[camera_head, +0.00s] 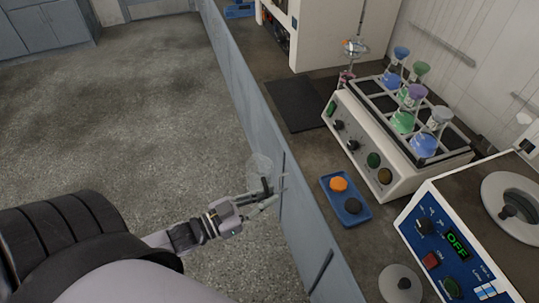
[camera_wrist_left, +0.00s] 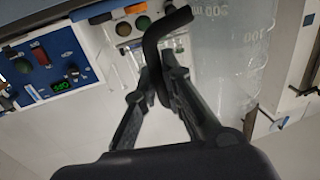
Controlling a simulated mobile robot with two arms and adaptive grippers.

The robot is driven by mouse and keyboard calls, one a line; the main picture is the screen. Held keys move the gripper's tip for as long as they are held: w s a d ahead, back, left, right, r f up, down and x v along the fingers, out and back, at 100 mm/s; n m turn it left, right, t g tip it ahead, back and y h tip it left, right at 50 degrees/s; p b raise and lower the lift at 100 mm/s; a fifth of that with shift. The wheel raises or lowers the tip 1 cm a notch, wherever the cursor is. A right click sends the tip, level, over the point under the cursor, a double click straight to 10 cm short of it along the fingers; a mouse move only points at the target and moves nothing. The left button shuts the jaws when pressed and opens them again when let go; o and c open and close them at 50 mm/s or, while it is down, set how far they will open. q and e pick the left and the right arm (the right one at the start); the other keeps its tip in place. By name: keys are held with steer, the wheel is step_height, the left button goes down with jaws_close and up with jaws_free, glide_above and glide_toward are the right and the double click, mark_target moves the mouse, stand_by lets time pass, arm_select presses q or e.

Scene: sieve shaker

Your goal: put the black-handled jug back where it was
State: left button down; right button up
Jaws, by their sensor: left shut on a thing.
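The jug (camera_head: 259,167) is clear, with a black handle that hardly shows in the head view. My left gripper (camera_head: 268,194) is shut on this handle and holds the jug off the bench, over the floor beside the bench front. In the left wrist view the hooked black handle (camera_wrist_left: 153,45) sits between the fingers (camera_wrist_left: 158,88). The clear jug wall with its volume marks (camera_wrist_left: 235,45) is to the right of them, and it looks empty. My right gripper is not in view.
The bench holds a shaker with several flasks (camera_head: 352,144), a blue tray with two stoppers (camera_head: 347,211), a device reading OFF (camera_head: 457,244) and a grey lid (camera_head: 400,284). A dark mat (camera_head: 295,103) lies bare. The floor (camera_head: 120,110) is clear.

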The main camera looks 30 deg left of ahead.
arm_select(q)
steer(key=shift+d+r, duration=0.1)
steer(key=shift+d, duration=0.15)
steer(key=d+r+n+t+y, duration=0.1)
steer(key=d+r+n+y, duration=0.1)
steer(key=r+y, duration=0.2)
steer(key=s+d+r+n+y, duration=0.1)
steer(key=d+r+n+y, duration=0.1)
steer(key=r, duration=0.5)
steer(key=shift+s+d+r+n+t+y, duration=0.2)
steer(key=shift+s+d+n+t+y, duration=0.15)
steer(key=shift+n+y, duration=0.4)
